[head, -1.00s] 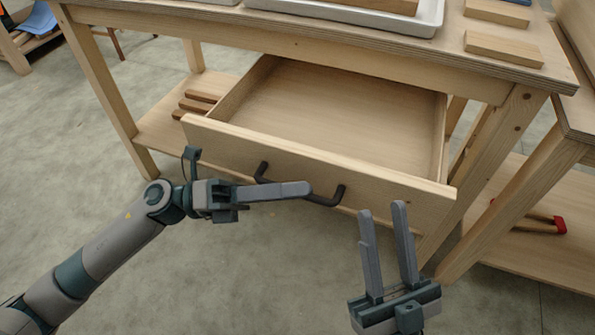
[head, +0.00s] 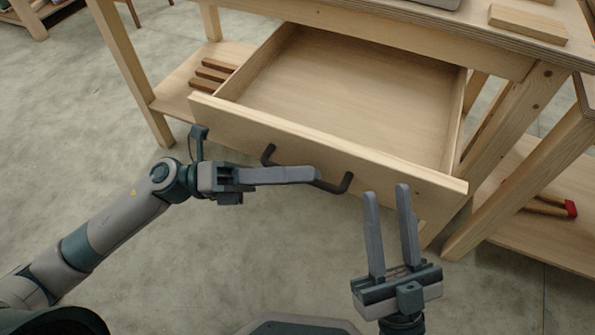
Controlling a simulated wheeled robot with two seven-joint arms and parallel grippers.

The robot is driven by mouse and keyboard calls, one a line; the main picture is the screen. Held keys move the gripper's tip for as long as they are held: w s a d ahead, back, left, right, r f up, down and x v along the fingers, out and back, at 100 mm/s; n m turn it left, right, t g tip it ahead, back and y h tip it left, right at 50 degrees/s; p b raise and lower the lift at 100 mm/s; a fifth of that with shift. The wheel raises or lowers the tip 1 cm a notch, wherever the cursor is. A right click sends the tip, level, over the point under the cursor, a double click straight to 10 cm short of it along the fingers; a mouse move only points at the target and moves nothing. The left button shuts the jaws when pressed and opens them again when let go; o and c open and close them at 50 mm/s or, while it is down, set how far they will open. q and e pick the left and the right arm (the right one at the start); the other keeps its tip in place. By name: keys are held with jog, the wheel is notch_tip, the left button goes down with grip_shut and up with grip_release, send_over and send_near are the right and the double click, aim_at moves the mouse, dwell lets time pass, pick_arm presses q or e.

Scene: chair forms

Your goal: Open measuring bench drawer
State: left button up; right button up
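The measuring bench drawer (head: 345,85) is pulled out of the wooden bench (head: 420,42), and its inside looks empty. Its front panel (head: 400,182) carries a dark bar handle (head: 342,187). My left gripper (head: 314,174) lies across the handle, with its fingers pointing right and covering the middle of the bar. Only one finger shows clearly, so I cannot tell whether it is closed on the bar. My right gripper (head: 388,195) is open and empty. It stands in front of the drawer's right part, fingers pointing up in the picture.
Several wooden strips (head: 212,73) lie on the bench's lower shelf at left. A wood block (head: 527,24) lies on the bench top. A second bench at right has a red-tipped tool (head: 550,206) on its lower shelf. The floor (head: 190,260) in front is clear.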

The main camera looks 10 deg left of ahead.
dwell(0.3)
